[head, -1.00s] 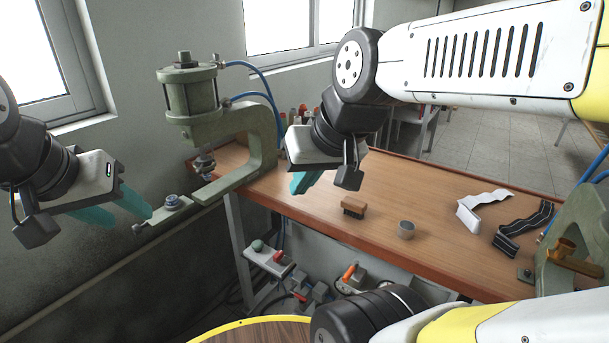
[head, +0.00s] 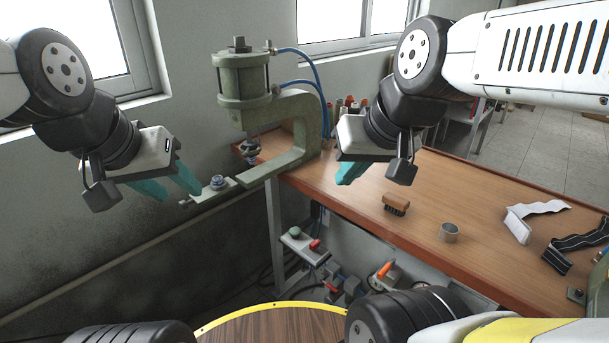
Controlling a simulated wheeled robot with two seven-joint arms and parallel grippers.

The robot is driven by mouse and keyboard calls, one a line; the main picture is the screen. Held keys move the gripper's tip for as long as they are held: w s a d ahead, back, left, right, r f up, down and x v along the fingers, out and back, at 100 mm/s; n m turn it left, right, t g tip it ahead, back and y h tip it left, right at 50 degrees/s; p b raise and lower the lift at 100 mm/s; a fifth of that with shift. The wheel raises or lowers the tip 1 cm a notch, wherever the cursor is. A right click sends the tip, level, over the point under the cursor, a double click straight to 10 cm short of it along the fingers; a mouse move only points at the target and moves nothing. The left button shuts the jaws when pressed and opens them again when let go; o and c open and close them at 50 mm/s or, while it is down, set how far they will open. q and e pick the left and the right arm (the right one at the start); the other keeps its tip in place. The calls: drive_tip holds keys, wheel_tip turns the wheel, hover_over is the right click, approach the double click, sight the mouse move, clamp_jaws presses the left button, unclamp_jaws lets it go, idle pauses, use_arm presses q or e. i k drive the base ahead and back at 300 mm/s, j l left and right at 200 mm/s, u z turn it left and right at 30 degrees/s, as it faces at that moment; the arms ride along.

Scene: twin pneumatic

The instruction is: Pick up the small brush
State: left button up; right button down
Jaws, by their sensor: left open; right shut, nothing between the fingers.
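The small brush (head: 396,204) has a brown wooden back and dark bristles. It lies on the wooden bench top (head: 345,196), bristles down, left of a small grey metal cup (head: 449,232). My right gripper (head: 350,173) has teal fingers that look closed together with nothing in them. It hangs above the bench, up and to the left of the brush, apart from it. My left gripper (head: 172,188) has teal fingers spread open and empty. It is off the bench at the left, near the lower arm of the green press.
A green pneumatic press (head: 245,85) with blue hoses stands at the bench's left end. Several bottles (head: 345,106) stand behind my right gripper. A shelf with valves (head: 303,245) is below.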

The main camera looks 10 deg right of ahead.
sight(395, 203)
drive_tip(key=i+j+z, duration=0.15)
drive_tip(key=z, duration=0.25)
drive_tip(key=i+j+z, duration=0.15)
drive_tip(key=j+z, duration=0.25)
drive_tip(key=i+j+z, duration=0.1)
drive_tip(key=z, duration=0.3)
